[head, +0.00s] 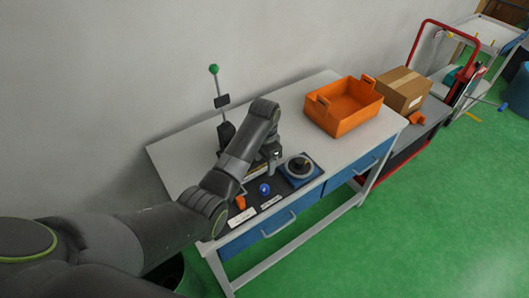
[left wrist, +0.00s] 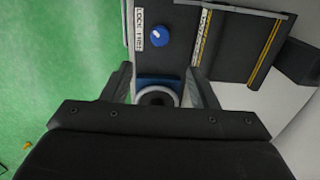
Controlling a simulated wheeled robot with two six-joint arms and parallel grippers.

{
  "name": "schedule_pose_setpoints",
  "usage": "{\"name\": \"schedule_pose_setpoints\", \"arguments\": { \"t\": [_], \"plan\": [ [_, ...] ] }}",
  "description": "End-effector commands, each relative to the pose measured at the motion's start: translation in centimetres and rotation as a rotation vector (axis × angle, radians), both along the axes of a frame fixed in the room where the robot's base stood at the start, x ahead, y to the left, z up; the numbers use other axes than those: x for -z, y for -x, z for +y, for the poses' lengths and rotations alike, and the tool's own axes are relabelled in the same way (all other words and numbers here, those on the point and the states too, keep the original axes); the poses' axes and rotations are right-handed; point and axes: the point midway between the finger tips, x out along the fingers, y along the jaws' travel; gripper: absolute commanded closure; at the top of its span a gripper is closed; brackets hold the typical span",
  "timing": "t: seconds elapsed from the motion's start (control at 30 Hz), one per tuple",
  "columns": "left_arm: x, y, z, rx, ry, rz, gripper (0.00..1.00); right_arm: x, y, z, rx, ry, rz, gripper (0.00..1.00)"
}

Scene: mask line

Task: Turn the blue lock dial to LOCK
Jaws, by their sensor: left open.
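The blue lock dial (head: 264,189) is a small round knob on the dark panel near the table's front edge. In the left wrist view the blue dial (left wrist: 160,37) has a short white mark, and a white label reading LOCK and FREE (left wrist: 139,27) lies beside it. My left gripper (head: 275,158) is above the table, behind the dial in the head view. In the left wrist view its fingers (left wrist: 158,74) are apart with nothing held between them, and the dial is beyond their tips. My right gripper is not in view.
A blue-based device with a round dark top (head: 299,169) stands right of the dial. A lever with a green ball (head: 214,70) rises behind my arm. An orange piece (head: 240,202) is left of the dial. An orange crate (head: 343,116) sits at the table's right.

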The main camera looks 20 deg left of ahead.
Motion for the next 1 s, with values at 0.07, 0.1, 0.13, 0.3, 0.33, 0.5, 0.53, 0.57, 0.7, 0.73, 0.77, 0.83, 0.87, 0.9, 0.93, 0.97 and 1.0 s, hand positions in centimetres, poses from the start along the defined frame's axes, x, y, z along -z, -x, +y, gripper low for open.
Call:
{"name": "schedule_pose_setpoints", "arguments": {
  "t": [0.07, 0.1, 0.13, 0.3, 0.33, 0.5, 0.53, 0.57, 0.7, 0.73, 0.77, 0.83, 0.87, 0.9, 0.93, 0.97, 1.0],
  "plan": [
    [-1.2, 0.0, 0.0, 0.001, 0.001, -0.004, 0.46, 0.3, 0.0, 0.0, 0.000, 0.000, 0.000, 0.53],
    [-1.9, -0.1, 0.0, 0.001, 0.000, -0.005, 0.46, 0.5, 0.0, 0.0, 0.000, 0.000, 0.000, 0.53],
    [-2.3, -0.1, 0.0, 0.001, 0.001, -0.004, 0.46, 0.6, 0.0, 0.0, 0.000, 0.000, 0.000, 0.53],
    [-3.7, 0.0, 0.0, 0.000, 0.000, -0.002, 0.46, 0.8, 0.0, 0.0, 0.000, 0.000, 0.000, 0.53],
    [-3.8, 0.0, 0.0, 0.000, 0.000, -0.001, 0.46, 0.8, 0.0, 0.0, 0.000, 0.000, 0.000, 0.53],
    [-4.0, 0.0, 0.0, 0.000, -0.001, 0.001, 0.46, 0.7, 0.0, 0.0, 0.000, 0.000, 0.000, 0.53],
    [-4.0, 0.0, 0.0, 0.000, -0.001, 0.001, 0.46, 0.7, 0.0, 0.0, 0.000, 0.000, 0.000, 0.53],
    [-4.0, 0.0, 0.0, 0.000, 0.000, 0.000, 0.46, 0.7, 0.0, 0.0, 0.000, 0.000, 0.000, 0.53],
    [-4.0, 0.0, 0.0, 0.000, 0.000, 0.000, 0.46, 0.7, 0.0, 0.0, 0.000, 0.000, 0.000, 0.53],
    [-4.0, 0.0, 0.0, 0.000, 0.000, 0.000, 0.46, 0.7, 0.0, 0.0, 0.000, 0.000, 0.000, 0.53],
    [-4.0, 0.0, 0.0, 0.000, 0.000, 0.000, 0.46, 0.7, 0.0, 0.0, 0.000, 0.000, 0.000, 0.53],
    [-4.0, 0.0, 0.0, 0.000, 0.000, 0.000, 0.46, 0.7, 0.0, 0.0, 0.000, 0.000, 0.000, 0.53],
    [-3.9, 0.1, 0.0, -0.001, 0.000, 0.000, 0.46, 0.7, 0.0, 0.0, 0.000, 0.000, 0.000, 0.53],
    [-3.7, 0.2, 0.1, -0.005, 0.001, -0.001, 0.46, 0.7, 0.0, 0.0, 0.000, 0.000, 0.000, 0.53],
    [-3.5, 0.4, 0.3, -0.010, 0.001, -0.003, 0.46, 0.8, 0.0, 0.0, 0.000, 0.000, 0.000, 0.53],
    [-3.2, 0.6, 0.4, -0.018, 0.002, -0.006, 0.46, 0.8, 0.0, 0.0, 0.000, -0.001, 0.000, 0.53],
    [-2.6, 1.2, 0.8, -0.032, 0.003, -0.010, 0.46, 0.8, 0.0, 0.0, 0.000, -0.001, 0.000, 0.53]
  ]
}}
